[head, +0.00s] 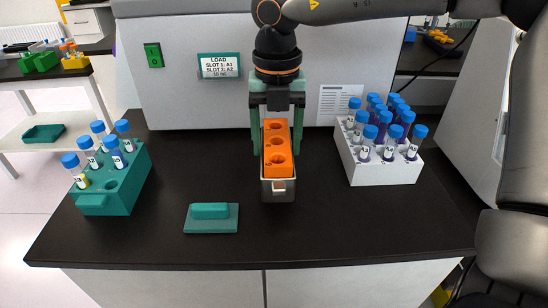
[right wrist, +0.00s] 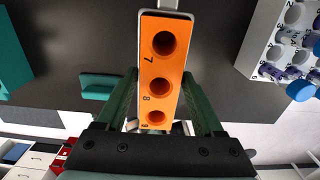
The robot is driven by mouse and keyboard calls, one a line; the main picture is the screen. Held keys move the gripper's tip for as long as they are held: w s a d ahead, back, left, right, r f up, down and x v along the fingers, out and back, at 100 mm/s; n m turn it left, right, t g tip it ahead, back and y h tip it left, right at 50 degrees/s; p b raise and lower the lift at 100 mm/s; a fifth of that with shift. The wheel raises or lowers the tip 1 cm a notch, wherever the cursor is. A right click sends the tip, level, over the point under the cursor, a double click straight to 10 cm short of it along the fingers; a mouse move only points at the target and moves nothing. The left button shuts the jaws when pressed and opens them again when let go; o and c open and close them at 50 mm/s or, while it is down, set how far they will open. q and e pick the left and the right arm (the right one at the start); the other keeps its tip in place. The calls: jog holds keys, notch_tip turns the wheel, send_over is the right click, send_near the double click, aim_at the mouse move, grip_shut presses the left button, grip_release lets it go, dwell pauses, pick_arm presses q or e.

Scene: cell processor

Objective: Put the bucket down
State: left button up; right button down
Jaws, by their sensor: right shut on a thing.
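The bucket is a narrow metal box (head: 278,195) with an orange insert (head: 279,169) that has round holes, all empty where I can see in. It is at the middle of the dark bench, upright, its long side pointing away from me. My right gripper (head: 277,142) comes down from above, shut on the bucket with one green finger on each side. In the right wrist view the insert (right wrist: 162,75) shows holes marked 7 and 8, between the fingers (right wrist: 166,100). I cannot tell whether the bucket's base touches the bench. My left gripper is out of view.
A teal rack (head: 122,197) with blue-capped tubes stands at left. A teal block with a flat base (head: 211,225) lies front left of the bucket. A white rack (head: 386,174) with several tubes stands at right. A grey machine (head: 215,100) rises behind. The front right bench (head: 380,225) is clear.

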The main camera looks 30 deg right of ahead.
notch_tip(320, 180, down, 4)
jog(key=shift+r, duration=0.25)
jog(key=shift+f+b, duration=0.1)
jog(key=shift+b, duration=0.2)
grip_release()
